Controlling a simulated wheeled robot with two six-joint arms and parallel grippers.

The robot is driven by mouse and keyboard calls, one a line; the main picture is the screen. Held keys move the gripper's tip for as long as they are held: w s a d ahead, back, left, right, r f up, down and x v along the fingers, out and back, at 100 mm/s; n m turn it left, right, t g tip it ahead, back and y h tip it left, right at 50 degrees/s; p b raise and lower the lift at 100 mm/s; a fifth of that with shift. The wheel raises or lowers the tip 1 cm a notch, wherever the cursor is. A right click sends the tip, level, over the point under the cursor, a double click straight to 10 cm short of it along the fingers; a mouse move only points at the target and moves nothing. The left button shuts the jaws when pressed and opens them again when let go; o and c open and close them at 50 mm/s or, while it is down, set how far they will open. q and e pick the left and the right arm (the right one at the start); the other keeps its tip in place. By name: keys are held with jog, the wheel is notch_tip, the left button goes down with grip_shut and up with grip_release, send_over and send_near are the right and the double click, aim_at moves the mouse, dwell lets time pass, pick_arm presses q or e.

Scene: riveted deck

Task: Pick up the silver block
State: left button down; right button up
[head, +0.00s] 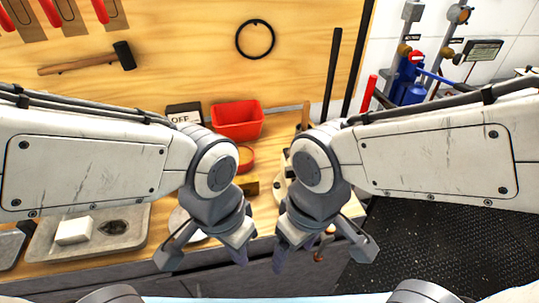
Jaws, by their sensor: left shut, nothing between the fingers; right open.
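A pale block (73,230), closer to white than silver, sits on a grey stone-like tray (100,246) at the left of the wooden workbench. No other block that is clearly silver shows. My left gripper (240,255) is shut and empty, pointing down over the bench's front edge, well to the right of the pale block. My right gripper (281,260) is open and empty, just to the right of the left one. My wrists and grippers hide part of the bench middle.
An orange round container (246,158) is behind my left gripper. A hammer (90,59) hangs on the wooden wall. Dark floor (440,240) is clear at right.

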jog(key=w+d+r+n+h+p, duration=0.2)
jog(key=w+r+n+p, duration=0.75)
jog(key=w, duration=0.55)
jog(key=w+d+n+p, duration=0.1)
jog(key=w, duration=0.1)
jog(key=w+d+f+n+p, duration=0.2)
jog(key=w, duration=0.1)
jog(key=shift+w+d+f, duration=0.15)
jog(key=shift+w+d, duration=0.2)
jog(key=shift+d, duration=0.05)
jog(key=shift+s+d+f+p, duration=0.15)
jog(key=shift+f+p, duration=0.25)
jog(key=shift+f, duration=1.1)
jog(key=shift+s+d+f+p, duration=0.1)
jog(key=shift+d+f+p, duration=0.2)
jog(key=shift+f, duration=1.15)
jog(key=shift+w+a, duration=0.1)
grip_shut()
